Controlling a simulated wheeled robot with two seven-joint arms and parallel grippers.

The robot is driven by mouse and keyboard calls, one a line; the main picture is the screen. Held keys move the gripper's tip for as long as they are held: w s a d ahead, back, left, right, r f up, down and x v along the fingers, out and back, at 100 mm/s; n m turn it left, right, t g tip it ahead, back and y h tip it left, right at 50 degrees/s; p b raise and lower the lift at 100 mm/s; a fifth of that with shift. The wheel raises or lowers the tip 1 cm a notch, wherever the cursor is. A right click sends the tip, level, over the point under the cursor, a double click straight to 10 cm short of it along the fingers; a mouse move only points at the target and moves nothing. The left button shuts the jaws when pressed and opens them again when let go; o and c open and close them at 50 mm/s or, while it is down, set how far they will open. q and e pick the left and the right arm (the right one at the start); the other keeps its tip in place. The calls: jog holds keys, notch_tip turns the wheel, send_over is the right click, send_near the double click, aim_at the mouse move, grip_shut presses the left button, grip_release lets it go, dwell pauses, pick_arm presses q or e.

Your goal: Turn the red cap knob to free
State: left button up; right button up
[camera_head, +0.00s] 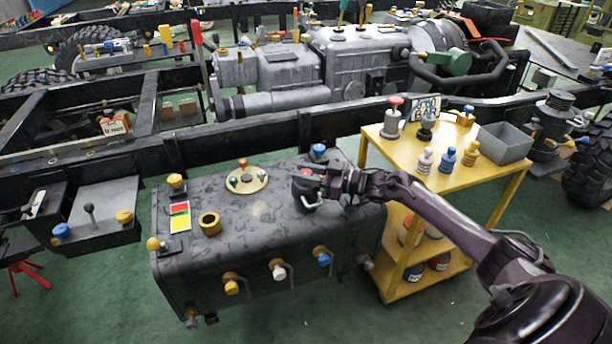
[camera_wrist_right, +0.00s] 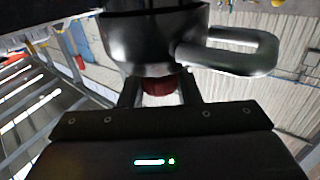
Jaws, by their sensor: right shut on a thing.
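The red cap knob (camera_head: 306,171) sits at the right end of the top of the dark grey tank, partly hidden by my gripper. A dark metal body with a loop handle (camera_head: 312,204) is under it. My right gripper (camera_head: 322,183) reaches in from the right and is shut on the knob. In the right wrist view the red knob (camera_wrist_right: 162,87) shows between my two fingers, against the dark metal body (camera_wrist_right: 150,42), whose loop handle (camera_wrist_right: 240,52) sticks out to the right. My left gripper is out of view.
The tank (camera_head: 270,225) also bears a blue knob (camera_head: 318,150), a round cream plate (camera_head: 247,180) with small knobs, and a brass ring (camera_head: 209,223). A yellow cart (camera_head: 480,180) with bottles and a grey bin (camera_head: 503,143) stands at right. A black chassis rail (camera_head: 240,140) runs behind.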

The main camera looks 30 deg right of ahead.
dwell(0.3)
jog(key=o, duration=1)
jog(key=shift+c, duration=0.2)
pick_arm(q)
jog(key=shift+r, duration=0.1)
pick_arm(e)
jog(key=shift+s+d, duration=0.25)
jog(key=shift+s, duration=0.05)
jog(key=v, duration=0.6)
jog(key=shift+s+d+p, duration=0.25)
jog(key=shift+p, duration=0.2)
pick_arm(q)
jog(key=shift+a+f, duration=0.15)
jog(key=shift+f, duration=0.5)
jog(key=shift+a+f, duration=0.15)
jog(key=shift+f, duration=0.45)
pick_arm(e)
jog(key=shift+s, duration=0.1)
